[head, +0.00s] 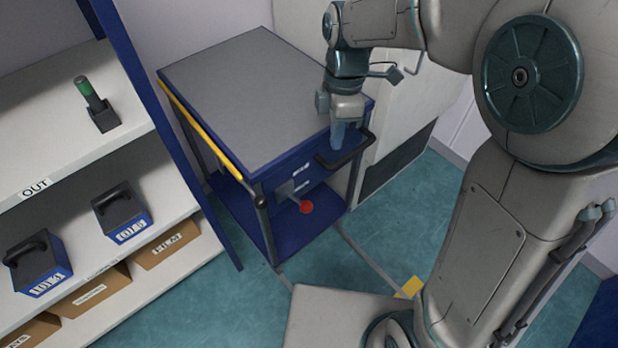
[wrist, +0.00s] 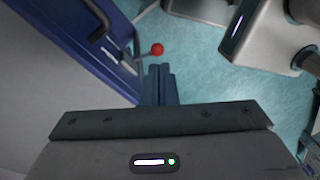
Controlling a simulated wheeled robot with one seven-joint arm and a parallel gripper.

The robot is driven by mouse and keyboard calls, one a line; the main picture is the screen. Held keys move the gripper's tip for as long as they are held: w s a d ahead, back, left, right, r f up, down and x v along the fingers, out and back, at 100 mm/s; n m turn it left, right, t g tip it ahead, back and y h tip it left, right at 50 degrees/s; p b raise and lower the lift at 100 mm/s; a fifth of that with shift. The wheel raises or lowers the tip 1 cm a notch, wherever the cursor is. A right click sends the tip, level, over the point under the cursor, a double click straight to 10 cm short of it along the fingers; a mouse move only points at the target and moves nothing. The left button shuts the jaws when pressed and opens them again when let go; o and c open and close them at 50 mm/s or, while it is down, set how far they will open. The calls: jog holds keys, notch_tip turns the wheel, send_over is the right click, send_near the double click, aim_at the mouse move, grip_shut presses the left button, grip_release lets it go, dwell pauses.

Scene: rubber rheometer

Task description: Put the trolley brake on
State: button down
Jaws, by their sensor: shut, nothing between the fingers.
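The trolley (head: 225,95) has a grey top, blue frame and a yellow strip along its left side. It stands by the white cabinet. Its brake lever ends in a red knob (head: 306,207) low on the front face, by a grey bracket. A black handle (head: 346,152) sticks out at the top right of the front. My gripper (head: 338,138) points down at the front edge beside the handle, its fingers shut and empty. In the wrist view the red knob (wrist: 157,49) shows just beyond the shut fingertips (wrist: 160,68); a gap seems to lie between them.
A shelf unit (head: 120,150) stands to the left with blue boxes (head: 122,212), brown bins (head: 165,245) and a green-topped item (head: 90,95). A white cabinet (head: 395,100) stands behind on the right. The teal floor (head: 340,265) in front of the trolley is mostly clear.

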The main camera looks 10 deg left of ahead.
aim_at(306, 202)
jog(key=a+f+n+g, duration=0.1)
jog(key=a+f+n, duration=0.2)
jog(key=a+n, duration=0.3)
jog(key=shift+w+f+b, duration=0.35)
jog(key=shift+w+b, duration=0.05)
jog(key=shift+f, duration=0.1)
jog(key=x, duration=0.9)
jog(key=b+x, duration=0.1)
jog(key=x, duration=0.3)
jog(key=shift+s+d+f, duration=0.2)
jog(key=shift+d+f, duration=0.1)
jog(key=shift+f, duration=0.05)
